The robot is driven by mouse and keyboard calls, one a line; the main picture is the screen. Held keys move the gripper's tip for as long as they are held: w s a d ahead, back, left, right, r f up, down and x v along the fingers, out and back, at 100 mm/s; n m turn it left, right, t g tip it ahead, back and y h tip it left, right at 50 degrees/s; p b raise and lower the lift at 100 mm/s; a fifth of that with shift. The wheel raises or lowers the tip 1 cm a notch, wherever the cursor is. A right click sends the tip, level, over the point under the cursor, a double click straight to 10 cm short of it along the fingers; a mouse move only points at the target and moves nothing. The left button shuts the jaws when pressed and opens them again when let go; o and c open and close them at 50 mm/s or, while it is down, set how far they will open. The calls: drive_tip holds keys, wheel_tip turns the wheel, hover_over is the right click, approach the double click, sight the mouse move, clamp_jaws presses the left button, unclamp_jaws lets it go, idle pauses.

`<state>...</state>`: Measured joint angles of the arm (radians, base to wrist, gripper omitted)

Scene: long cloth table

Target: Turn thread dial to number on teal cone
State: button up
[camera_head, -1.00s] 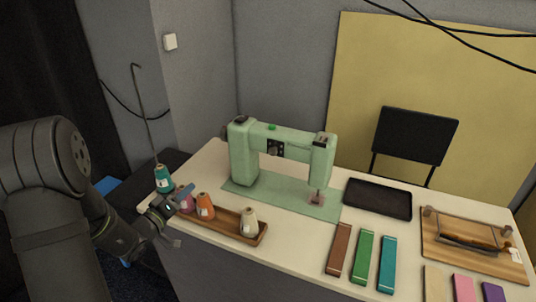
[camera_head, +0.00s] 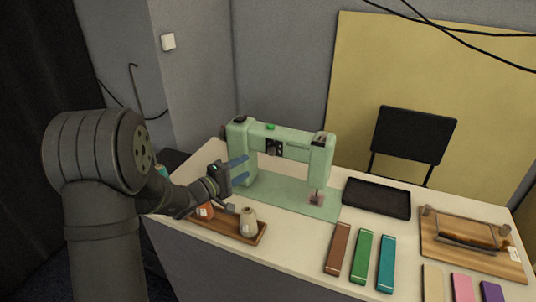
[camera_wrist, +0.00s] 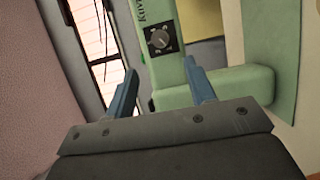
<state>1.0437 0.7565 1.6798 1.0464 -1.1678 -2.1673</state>
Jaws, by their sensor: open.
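The mint-green sewing machine (camera_head: 262,135) stands on a green mat at the back of the table. Its dark dial plate (camera_head: 274,147) is on the front of the arm; in the wrist view the round dial (camera_wrist: 158,40) shows with a pointer, its numbers too small to read. My gripper (camera_head: 240,171) is open and empty, left of the dial and in front of the machine's column. In the wrist view its blue fingers (camera_wrist: 162,85) lie apart below the dial, touching nothing clearly. The teal cone (camera_head: 163,171) is almost wholly hidden behind my arm; its label is not visible.
A wooden tray (camera_head: 262,234) holds an orange cone (camera_head: 206,212) and a cream cone (camera_head: 248,222), close under my arm. A black tray (camera_head: 376,198), several coloured strips and a wooden board (camera_head: 460,260) lie to the right.

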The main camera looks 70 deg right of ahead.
sight(270, 152)
drive_tip(key=x, duration=1.1)
drive_tip(key=shift+d, duration=0.25)
drive_tip(key=c, duration=1)
drive_tip(key=shift+o, duration=0.2)
